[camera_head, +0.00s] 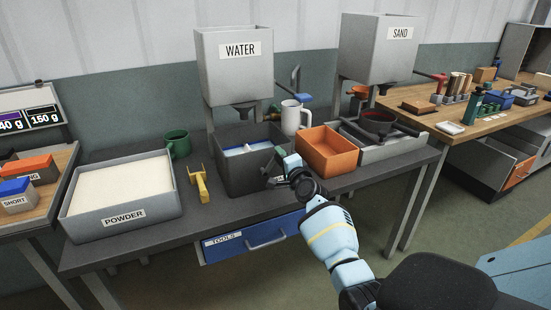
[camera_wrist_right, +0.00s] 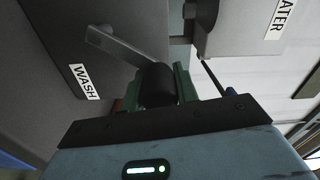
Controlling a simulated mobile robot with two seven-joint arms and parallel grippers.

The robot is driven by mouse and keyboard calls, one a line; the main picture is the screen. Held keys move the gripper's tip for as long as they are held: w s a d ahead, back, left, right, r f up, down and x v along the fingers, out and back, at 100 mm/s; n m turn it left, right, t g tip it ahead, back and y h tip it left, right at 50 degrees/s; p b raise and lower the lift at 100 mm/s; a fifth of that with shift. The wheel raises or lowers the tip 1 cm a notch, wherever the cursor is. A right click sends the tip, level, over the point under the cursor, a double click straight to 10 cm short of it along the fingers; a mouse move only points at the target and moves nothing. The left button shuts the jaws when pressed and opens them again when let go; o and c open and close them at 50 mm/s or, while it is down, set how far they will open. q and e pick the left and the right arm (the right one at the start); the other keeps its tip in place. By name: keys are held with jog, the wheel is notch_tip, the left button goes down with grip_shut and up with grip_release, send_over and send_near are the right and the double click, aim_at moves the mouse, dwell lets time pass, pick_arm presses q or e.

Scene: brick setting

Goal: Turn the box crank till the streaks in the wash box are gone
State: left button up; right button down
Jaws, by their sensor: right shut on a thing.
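The dark grey wash box (camera_head: 238,182) stands on the middle of the bench, open at the top. White and blue show inside it; streaks cannot be made out from here. My right gripper (camera_head: 277,175) is at the box's right front side. In the right wrist view, the box wall (camera_wrist_right: 55,50) carries a WASH label. A grey crank arm (camera_wrist_right: 114,44) ends in a black crank knob (camera_wrist_right: 156,85), and my right gripper's green fingers are shut on that knob. My left gripper is not in view.
An orange bin (camera_head: 340,160) stands right of the box, with a white mug (camera_head: 291,118) behind. The WATER hopper (camera_head: 235,75) hangs above. A blue TOOLS drawer (camera_head: 280,235) is below.

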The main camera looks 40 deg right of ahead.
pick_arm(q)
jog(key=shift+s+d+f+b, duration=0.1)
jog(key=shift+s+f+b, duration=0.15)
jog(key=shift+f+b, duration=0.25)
pick_arm(e)
jog(key=shift+s+d+f+m, duration=0.1)
jog(key=shift+d+f+m, duration=0.15)
jog(key=shift+f+m, duration=0.6)
jog(key=shift+d+f+m, duration=0.25)
jog(key=shift+f+m, duration=0.25)
jog(key=shift+m, duration=0.55)
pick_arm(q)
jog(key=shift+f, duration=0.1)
pick_arm(e)
jog(key=shift+r, duration=0.1)
jog(key=c, duration=1.5)
grip_release()
jog(key=o, duration=0.4)
jog(key=shift+r, duration=0.15)
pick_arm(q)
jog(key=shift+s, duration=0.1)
pick_arm(e)
jog(key=shift+d, duration=0.1)
jog(key=shift+d, duration=0.1)
jog(key=shift+s, duration=0.15)
